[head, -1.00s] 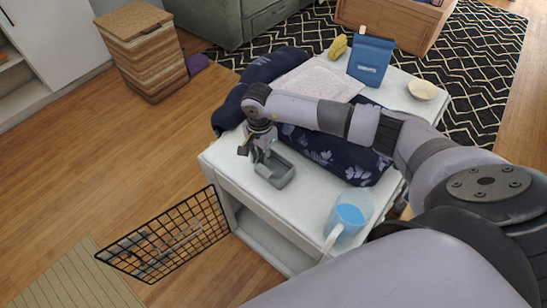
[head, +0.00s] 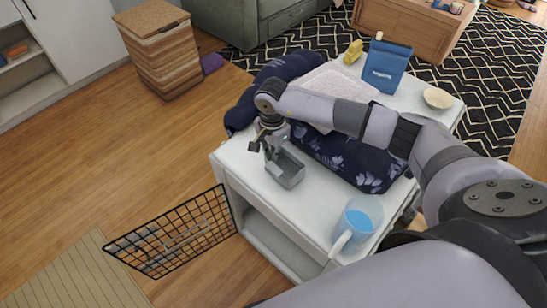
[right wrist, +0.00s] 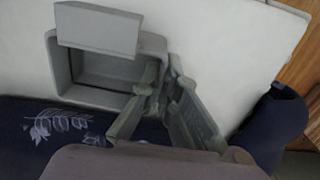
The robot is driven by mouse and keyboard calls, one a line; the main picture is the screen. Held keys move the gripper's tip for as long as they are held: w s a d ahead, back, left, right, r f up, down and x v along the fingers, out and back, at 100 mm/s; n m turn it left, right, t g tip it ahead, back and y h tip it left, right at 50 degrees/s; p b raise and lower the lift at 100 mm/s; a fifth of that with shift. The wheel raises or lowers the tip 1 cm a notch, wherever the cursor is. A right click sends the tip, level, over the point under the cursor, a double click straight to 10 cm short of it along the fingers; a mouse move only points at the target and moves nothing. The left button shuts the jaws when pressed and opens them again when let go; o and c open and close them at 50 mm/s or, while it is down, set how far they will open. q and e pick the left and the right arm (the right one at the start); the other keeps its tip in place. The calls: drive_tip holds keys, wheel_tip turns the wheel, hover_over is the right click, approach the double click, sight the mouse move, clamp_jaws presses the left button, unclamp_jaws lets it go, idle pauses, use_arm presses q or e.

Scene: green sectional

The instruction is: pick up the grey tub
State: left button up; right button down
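The grey tub (head: 287,174) is a small open box near the left front corner of the white table (head: 318,212). It also shows in the right wrist view (right wrist: 68,62), with its hollow inside and a flat grey piece on its far edge. My right gripper (head: 272,148) reaches down over the tub's back left side. In the right wrist view its two fingers (right wrist: 164,72) close in on the tub's right wall, one on the inside and one on the outside. Whether the tub's underside touches the table is hidden. My left gripper is out of view.
A dark blue floral cushion (head: 345,163) lies right behind the tub. A blue-filled jug (head: 360,218) stands at the front right. A blue pouch (head: 386,66), yellow bananas (head: 353,51) and a cream bowl (head: 438,98) sit farther back. A black wire rack (head: 178,238) is left below.

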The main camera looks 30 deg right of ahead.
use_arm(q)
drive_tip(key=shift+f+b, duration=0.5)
use_arm(e)
wheel_tip(320, 180, up, 18)
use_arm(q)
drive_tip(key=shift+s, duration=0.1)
